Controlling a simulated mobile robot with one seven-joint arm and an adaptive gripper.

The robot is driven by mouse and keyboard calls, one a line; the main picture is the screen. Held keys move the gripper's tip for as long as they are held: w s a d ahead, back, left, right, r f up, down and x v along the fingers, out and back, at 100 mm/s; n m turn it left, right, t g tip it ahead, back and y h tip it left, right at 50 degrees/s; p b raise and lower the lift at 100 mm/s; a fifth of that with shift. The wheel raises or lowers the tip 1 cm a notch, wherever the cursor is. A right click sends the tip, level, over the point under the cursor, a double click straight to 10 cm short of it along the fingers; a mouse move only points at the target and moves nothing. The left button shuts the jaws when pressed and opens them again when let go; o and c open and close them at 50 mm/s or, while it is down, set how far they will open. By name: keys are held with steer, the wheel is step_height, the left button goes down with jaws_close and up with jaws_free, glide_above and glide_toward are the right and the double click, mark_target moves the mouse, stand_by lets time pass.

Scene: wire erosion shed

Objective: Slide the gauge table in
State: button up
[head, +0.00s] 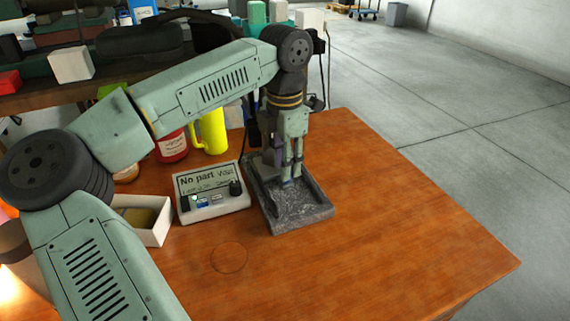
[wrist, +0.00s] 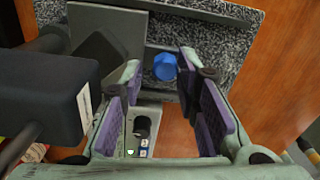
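The gauge has a speckled dark granite base (head: 304,212) with a raised rim, standing on the wooden bench. The base also shows across the top of the wrist view (wrist: 220,40). A blue round knob (wrist: 165,67) sits at a grey plate (wrist: 108,28) on the gauge; which part is the sliding table is hard to tell. My gripper (head: 291,177) points down over the back part of the base. In the wrist view its purple-padded fingers (wrist: 160,82) are apart, with the knob showing between their tips and no visible contact. My arm hides the gauge's back in the head view.
A display box (head: 212,192) reading "No part" stands left of the base. A white open box (head: 150,222), a yellow mug (head: 211,131) and a red tin (head: 171,147) are farther left. The bench (head: 400,220) is clear to the right and front.

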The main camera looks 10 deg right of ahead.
step_height(320, 180, up, 11)
stand_by(0.3)
